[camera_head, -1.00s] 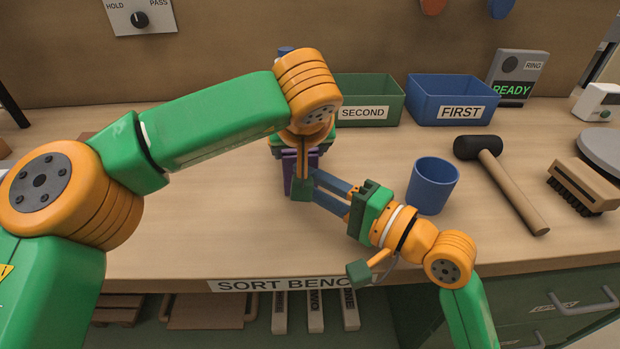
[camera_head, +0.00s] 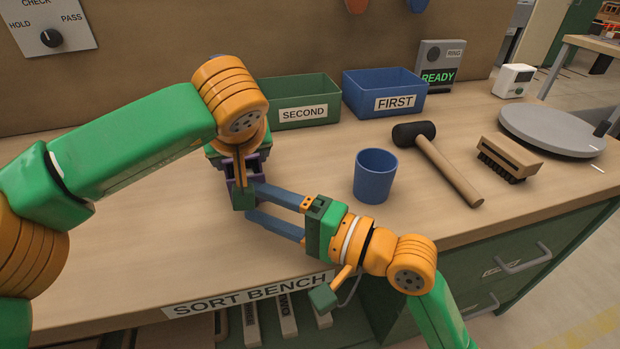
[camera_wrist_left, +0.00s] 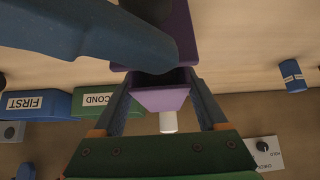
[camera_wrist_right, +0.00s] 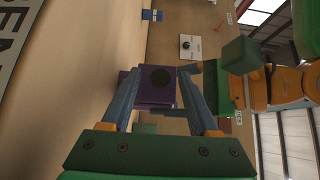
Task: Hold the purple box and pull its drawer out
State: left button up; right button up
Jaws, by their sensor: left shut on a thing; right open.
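The purple box (camera_head: 256,168) stands on the bench, mostly hidden under my left arm in the head view. My left gripper (camera_head: 238,160) comes down over it from behind.
A blue cup (camera_head: 376,176), a mallet (camera_head: 445,165) and a brush (camera_head: 510,157) lie to the right. The green SECOND bin (camera_head: 300,100) and blue FIRST bin (camera_head: 385,94) stand behind. The bench's front left is clear.

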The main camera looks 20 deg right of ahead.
jog(key=shift+w, duration=0.1)
jog(key=shift+w, duration=1.25)
jog(key=shift+d+f, duration=0.1)
jog(key=shift+d, duration=0.5)
jog(key=v, duration=0.9)
jog(key=shift+s+d, duration=0.15)
jog(key=shift+s, duration=0.1)
jog(key=shift+s+d+t+h, duration=0.2)
jog(key=shift+d+t+h, duration=0.15)
jog(key=shift+d, duration=0.7)
jog(key=d+t+h, duration=0.1)
jog(key=d, duration=0.2)
jog(key=d+t+h, duration=0.1)
jog(key=d+h, duration=0.1)
jog(key=d, duration=0.2)
jog(key=d+t+h, duration=0.1)
jog(key=d+t, duration=0.1)
jog(key=d, duration=0.2)
jog(key=shift+d+f+h, duration=0.1)
jog(key=shift+d+h, duration=0.1)
jog(key=shift+h, duration=0.05)
jog(key=s+d+h, duration=0.2)
jog(key=d+h, duration=0.1)
jog(key=d, duration=0.3)
jog(key=s+d+f+t+h, duration=0.1)
jog(key=s+d+h, duration=0.1)
jog(key=d+h, duration=0.2)
jog(key=d, duration=0.3)
jog(key=shift+s, duration=0.25)
